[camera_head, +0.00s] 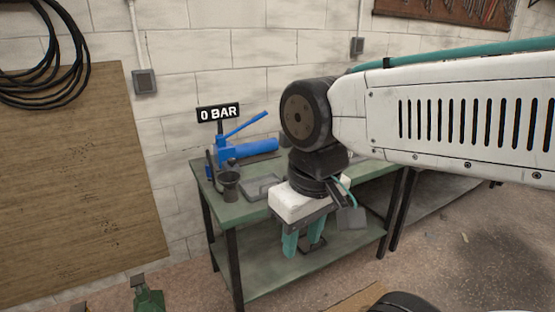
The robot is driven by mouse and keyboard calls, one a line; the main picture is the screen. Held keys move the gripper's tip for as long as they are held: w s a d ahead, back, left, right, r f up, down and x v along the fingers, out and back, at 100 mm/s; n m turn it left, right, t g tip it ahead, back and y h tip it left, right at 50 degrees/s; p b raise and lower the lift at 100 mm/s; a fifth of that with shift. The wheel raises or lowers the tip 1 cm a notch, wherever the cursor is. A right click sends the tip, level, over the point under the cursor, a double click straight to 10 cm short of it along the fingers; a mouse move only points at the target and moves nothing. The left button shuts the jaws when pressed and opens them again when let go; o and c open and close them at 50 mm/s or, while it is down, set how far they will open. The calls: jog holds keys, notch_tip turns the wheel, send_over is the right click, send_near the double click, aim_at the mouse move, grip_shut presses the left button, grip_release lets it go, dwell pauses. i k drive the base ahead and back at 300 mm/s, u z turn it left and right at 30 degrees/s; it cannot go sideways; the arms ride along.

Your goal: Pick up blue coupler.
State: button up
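I cannot make out a separate blue coupler in this view; it may be hidden or too small to tell. The only blue thing I see is a blue pump-like tool (262,147) with a raised lever, at the back left of the green bench. My gripper (303,241) hangs with its teal fingers pointing down, at the bench's front edge in the picture. The fingers look apart, with nothing visible held between them. My gripper and wrist cover part of the bench top.
The green bench (222,206) has a lower shelf (262,281). A green item (148,298) stands on the floor. A board (75,190) leans on the wall.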

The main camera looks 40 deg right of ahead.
aim_at(206, 165)
jog(key=z, duration=0.25)
jog(key=i, duration=1.65)
